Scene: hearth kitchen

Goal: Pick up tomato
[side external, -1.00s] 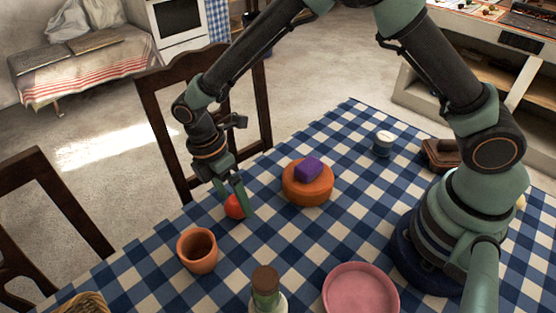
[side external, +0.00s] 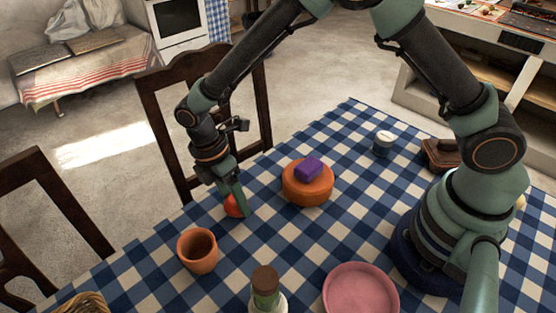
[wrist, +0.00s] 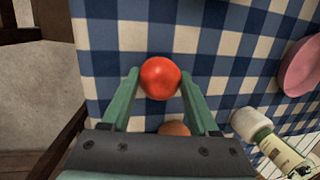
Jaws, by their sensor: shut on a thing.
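The red tomato (side external: 233,206) is at the table's far edge, between the fingers of my gripper (side external: 235,205). In the side view a green finger covers part of it. In the wrist view the tomato (wrist: 160,78) sits between the two green fingertips of my gripper (wrist: 160,82), which is shut on it. I cannot tell whether the tomato is clear of the cloth.
A terracotta cup (side external: 197,251) stands left of the gripper. An orange round block with a purple block (side external: 308,169) on top is to the right. A pink dish (side external: 360,291) and a bottle (side external: 266,290) are nearer. Wooden chairs (side external: 165,120) stand beyond the table edge.

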